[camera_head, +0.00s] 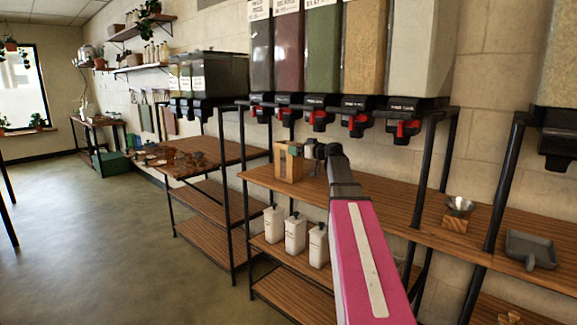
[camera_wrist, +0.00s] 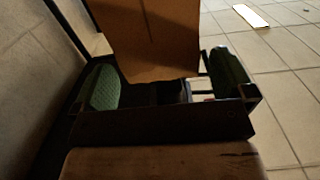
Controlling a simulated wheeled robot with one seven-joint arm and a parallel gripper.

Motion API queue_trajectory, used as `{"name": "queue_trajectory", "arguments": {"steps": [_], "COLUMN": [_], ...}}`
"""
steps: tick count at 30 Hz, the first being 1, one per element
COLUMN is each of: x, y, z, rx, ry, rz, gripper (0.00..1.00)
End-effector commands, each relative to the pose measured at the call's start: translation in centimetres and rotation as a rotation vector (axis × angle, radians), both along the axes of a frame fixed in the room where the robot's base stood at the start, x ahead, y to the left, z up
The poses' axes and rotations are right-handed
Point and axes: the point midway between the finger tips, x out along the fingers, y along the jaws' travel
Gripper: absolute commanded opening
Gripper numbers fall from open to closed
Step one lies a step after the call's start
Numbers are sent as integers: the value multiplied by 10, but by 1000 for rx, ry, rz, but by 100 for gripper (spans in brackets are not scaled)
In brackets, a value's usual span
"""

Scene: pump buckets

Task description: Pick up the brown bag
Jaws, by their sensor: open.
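My gripper (camera_head: 318,150) is a dark shape at the end of my pink arm, over the wooden shelf in the head view. In the wrist view my gripper (camera_wrist: 165,84) is open, with a green pad on each finger. A flat brown thing (camera_wrist: 145,38), likely the brown bag, rises between and beyond the fingers; its right edge is close to the right finger. No grip on it shows. In the head view a tan-brown, box-shaped thing (camera_head: 288,162) stands on the shelf just left of my gripper. I cannot tell whether it is the bag.
Tall dispensers with red-handled spouts (camera_head: 317,115) hang above the shelf (camera_head: 400,215). White bottles (camera_head: 295,235) stand on the lower shelf. A metal bowl on a wooden block (camera_head: 456,215) and a grey scoop (camera_head: 530,250) are at the right. Floor (camera_head: 100,220) is clear at left.

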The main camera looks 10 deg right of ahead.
Motion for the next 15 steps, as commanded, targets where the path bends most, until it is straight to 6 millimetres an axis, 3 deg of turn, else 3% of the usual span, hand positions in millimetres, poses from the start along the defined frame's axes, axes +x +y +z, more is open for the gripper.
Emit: {"name": "queue_trajectory", "arguments": {"steps": [15], "x": [42], "y": [29], "z": [-9], "rx": [1], "ry": [-1], "rz": [-1], "gripper": [100]}}
